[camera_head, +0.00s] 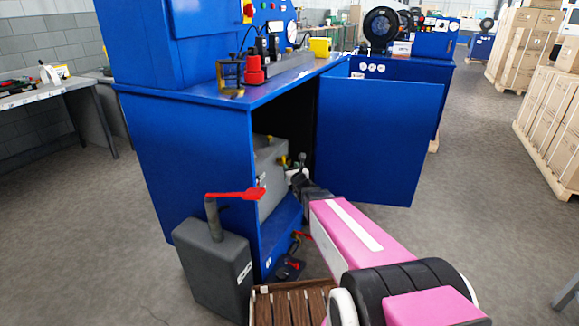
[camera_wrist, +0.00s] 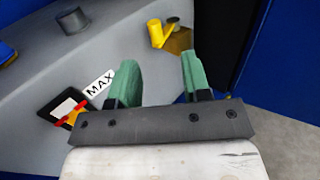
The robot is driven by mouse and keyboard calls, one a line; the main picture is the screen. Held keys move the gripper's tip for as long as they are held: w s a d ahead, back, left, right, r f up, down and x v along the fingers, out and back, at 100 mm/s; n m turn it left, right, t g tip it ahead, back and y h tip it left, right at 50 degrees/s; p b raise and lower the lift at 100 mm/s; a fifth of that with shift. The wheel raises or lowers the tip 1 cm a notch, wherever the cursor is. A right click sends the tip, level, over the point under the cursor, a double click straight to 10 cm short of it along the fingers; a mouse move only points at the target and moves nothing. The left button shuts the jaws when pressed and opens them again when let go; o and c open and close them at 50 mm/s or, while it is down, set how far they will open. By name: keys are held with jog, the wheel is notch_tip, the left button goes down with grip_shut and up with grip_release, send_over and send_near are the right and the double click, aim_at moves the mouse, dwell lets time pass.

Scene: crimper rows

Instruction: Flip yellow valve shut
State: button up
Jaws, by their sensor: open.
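The yellow valve (camera_wrist: 160,35) is a small yellow lever on a brass-coloured fitting, on the grey tank (camera_wrist: 60,60) inside the cabinet. In the wrist view it stands just beyond my gripper (camera_wrist: 156,75), between and above the two green fingertips. The fingers are apart with nothing between them, and I see no contact with the lever. In the head view my gripper (camera_head: 298,165) reaches into the open blue cabinet (camera_head: 190,165), close to the yellow valve (camera_head: 283,161). The grey tank (camera_head: 270,175) is partly hidden behind the cabinet's side.
A grey canister (camera_head: 213,270) with a red spout stands in front of the cabinet. A wooden slatted crate (camera_head: 290,305) is on the floor below. In the wrist view, a MAX label (camera_wrist: 98,84) marks the tank.

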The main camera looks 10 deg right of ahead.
aim_at(284, 157)
jog(key=shift+w+d, duration=0.1)
jog(key=c, duration=0.7)
jog(key=shift+w+d+r+n, duration=0.2)
jog(key=shift+d+n, duration=0.1)
jog(key=shift+n, duration=0.3)
grip_shut()
jog(key=d+n+g+y, duration=0.5)
jog(key=d+n+y, duration=0.5)
jog(key=n, duration=1.4)
jog(key=s+a+x, duration=0.1)
jog(key=x, duration=1.1)
jog(key=shift+f+g, duration=0.3)
jog(key=shift+f, duration=0.25)
